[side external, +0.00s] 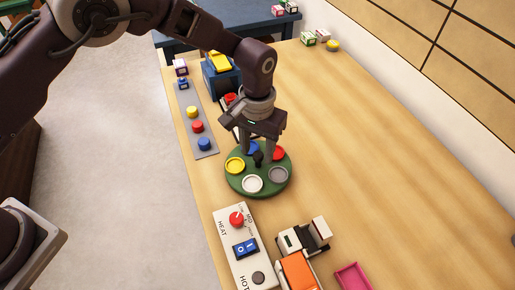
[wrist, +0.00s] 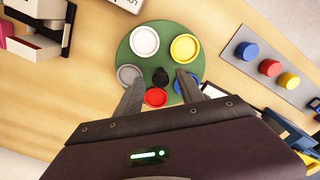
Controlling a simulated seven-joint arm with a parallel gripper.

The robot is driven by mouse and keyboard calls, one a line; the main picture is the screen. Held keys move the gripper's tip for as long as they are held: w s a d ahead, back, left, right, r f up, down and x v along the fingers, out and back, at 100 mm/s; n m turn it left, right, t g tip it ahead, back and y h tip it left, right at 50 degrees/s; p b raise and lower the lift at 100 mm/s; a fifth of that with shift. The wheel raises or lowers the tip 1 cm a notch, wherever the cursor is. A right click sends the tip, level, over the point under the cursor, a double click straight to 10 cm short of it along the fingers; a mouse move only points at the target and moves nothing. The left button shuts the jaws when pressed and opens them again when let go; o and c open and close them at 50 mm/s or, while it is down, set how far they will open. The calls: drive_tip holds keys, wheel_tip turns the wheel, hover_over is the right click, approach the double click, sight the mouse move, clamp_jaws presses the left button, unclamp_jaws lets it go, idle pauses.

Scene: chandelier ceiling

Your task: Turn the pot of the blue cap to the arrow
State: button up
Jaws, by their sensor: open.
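A round green turntable (side external: 232,182) carries yellow, white, grey, red and blue pots around a black centre knob (side external: 258,159). The blue pot (side external: 253,147) is on the far side, partly hidden by my gripper; in the wrist view the blue pot (wrist: 178,88) is partly behind the right finger. My gripper (side external: 257,153) is open above the turntable, pointing down. In the wrist view my gripper (wrist: 159,78) has one finger on each side of the knob, with gaps showing. I cannot make out an arrow.
A white switch panel (side external: 228,222) and an orange-and-white toy truck (side external: 297,268) stand in front. A pink tray (side external: 352,277) is nearby. The table to the right is clear.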

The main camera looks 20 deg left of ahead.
wheel_tip(320, 180, up, 6)
drive_tip(key=shift+r, duration=0.25)
wheel_tip(320, 180, up, 7)
hover_over(257, 155)
drive_tip(key=a, duration=0.4)
drive_tip(key=s+a+r+t+h, duration=0.1)
drive_tip(key=s+a+r+t, duration=0.1)
drive_tip(key=s+a+r, duration=0.55)
drive_tip(key=s+a+r+n+t, duration=0.1)
drive_tip(key=s+a+r+t, duration=0.1)
drive_tip(key=s+a+r, duration=0.6)
drive_tip(key=s+a+f+t+y, duration=0.1)
drive_tip(key=s+a+f, duration=0.2)
drive_tip(key=s, duration=0.8)
drive_tip(key=shift+s+a+t, duration=0.3)
drive_tip(key=shift+a, duration=0.2)
drive_tip(key=shift+o, duration=0.4)
